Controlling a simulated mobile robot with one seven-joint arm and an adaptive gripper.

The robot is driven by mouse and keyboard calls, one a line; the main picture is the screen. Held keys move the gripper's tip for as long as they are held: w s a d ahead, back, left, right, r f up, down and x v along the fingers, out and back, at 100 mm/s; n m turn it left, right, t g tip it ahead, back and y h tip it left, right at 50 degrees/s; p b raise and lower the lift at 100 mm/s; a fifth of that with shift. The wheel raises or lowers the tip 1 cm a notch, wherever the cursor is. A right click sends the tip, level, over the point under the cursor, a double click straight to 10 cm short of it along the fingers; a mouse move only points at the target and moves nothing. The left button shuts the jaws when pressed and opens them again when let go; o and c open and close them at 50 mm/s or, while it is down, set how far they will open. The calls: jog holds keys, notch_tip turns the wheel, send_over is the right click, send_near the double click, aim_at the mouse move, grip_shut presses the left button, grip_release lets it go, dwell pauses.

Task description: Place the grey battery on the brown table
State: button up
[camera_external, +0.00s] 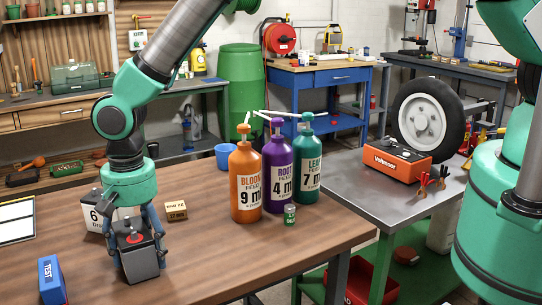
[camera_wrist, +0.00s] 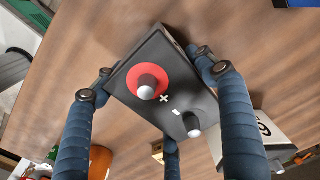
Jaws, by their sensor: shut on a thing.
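The grey battery (camera_external: 143,262) is a dark box with a red ring around one terminal post on its top. It is at the left part of the brown table (camera_external: 215,270). My gripper (camera_external: 138,235) reaches down from above and is shut on the battery, with blue-grey fingers around its sides. In the wrist view the battery (camera_wrist: 160,70) shows its top, two posts and a plus mark between the fingers (camera_wrist: 165,85). The battery's underside is hidden, so I cannot tell whether it touches the tabletop.
A white box (camera_external: 95,215) stands close behind the battery, and a small tan box (camera_external: 176,211) is to its right. Orange (camera_external: 245,185), purple (camera_external: 278,180) and teal (camera_external: 307,180) bottles and a green can (camera_external: 290,214) stand further right. A blue box (camera_external: 51,280) is front left. The front middle is clear.

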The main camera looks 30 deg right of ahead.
aim_at(138, 229)
dwell(0.3)
jog(key=o, duration=1.9)
jog(key=shift+o, duration=0.2)
jog(key=shift+r, duration=0.1)
notch_tip(138, 229, up, 12)
jog(key=shift+f+p, duration=0.1)
jog(key=shift+p, duration=0.4)
